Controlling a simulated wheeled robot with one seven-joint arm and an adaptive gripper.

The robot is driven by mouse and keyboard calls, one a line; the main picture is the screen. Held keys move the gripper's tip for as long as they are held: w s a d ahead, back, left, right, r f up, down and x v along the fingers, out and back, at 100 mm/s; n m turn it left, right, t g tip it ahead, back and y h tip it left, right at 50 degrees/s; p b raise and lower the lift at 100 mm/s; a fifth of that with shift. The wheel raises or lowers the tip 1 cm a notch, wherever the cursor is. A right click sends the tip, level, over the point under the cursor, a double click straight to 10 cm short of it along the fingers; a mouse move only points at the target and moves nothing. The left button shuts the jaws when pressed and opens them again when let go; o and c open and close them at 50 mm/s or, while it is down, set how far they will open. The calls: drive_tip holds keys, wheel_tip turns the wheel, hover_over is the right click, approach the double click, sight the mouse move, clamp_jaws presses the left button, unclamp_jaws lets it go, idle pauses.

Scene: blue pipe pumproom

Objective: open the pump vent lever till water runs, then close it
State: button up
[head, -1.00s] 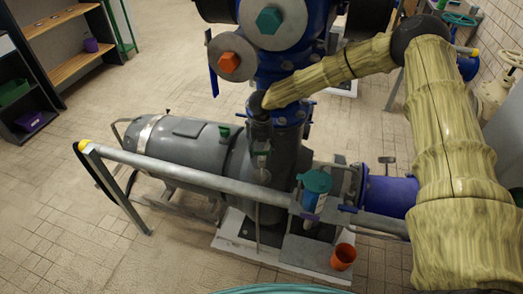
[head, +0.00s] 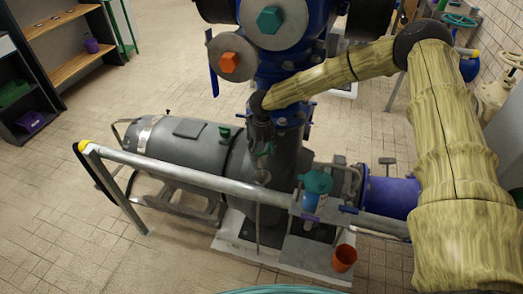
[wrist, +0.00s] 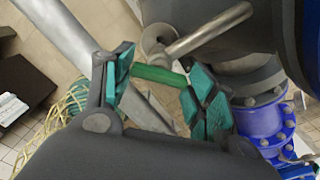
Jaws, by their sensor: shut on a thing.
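The green vent lever (wrist: 158,76) shows as a short bar between the teal finger pads in the wrist view. My gripper (wrist: 160,66) is shut on it. In the head view my gripper (head: 263,149) points down at the grey pump (head: 187,147), near its right end, in front of the blue pipework. The lever is mostly hidden there by the fingers. A thin grey tube (head: 257,222) hangs below the gripper. I cannot make out any running water.
A grey rail (head: 190,176) crosses in front of the pump. A teal-topped container (head: 316,183) stands right of the gripper, and an orange cup (head: 344,257) stands lower right. A shelf (head: 75,50) is at the far left. The tiled floor at left is clear.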

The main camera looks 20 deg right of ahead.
sight(262, 152)
drive_tip(key=o, duration=1)
wheel_tip(262, 152, up, 12)
idle(0.5)
